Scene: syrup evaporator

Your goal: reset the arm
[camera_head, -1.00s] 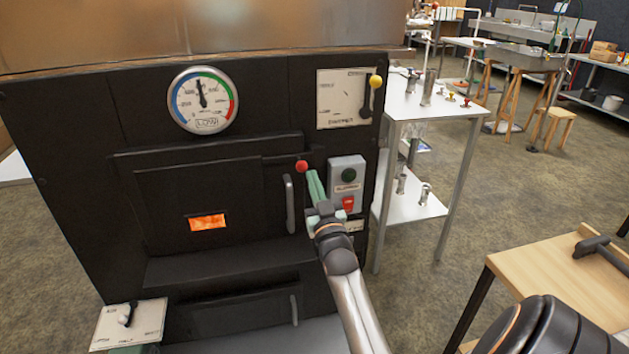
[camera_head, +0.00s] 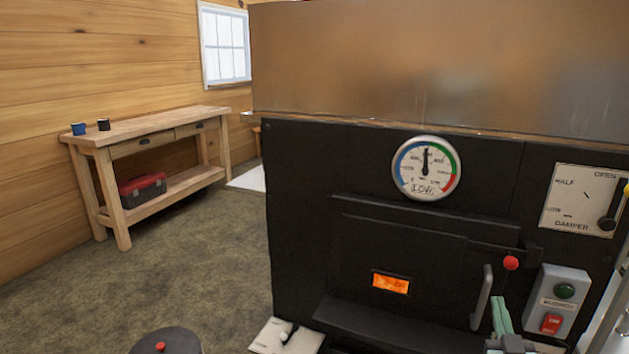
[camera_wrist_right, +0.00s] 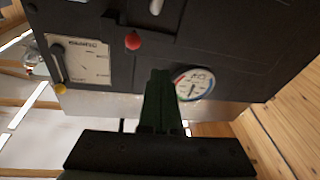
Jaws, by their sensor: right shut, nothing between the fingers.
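My right gripper (camera_head: 501,303) stands at the lower right of the head view, with its green fingers pointing up. The fingers are together and hold nothing. They show in front of the black evaporator front (camera_head: 300,230), between the door handle (camera_head: 482,297) and the switch box (camera_head: 556,302), below the red knob (camera_head: 511,263). In the right wrist view the shut fingers (camera_wrist_right: 160,85) point at the same front, with the red knob (camera_wrist_right: 133,41) and the round gauge (camera_wrist_right: 194,84) beyond them. My left gripper is in neither view.
The damper plate (camera_head: 583,201) is at the right, and the gauge (camera_head: 426,168) reads near the top of its dial. The firebox window (camera_head: 390,283) glows orange. A wooden workbench (camera_head: 150,130) stands by the left wall, with open floor (camera_head: 190,270) before it.

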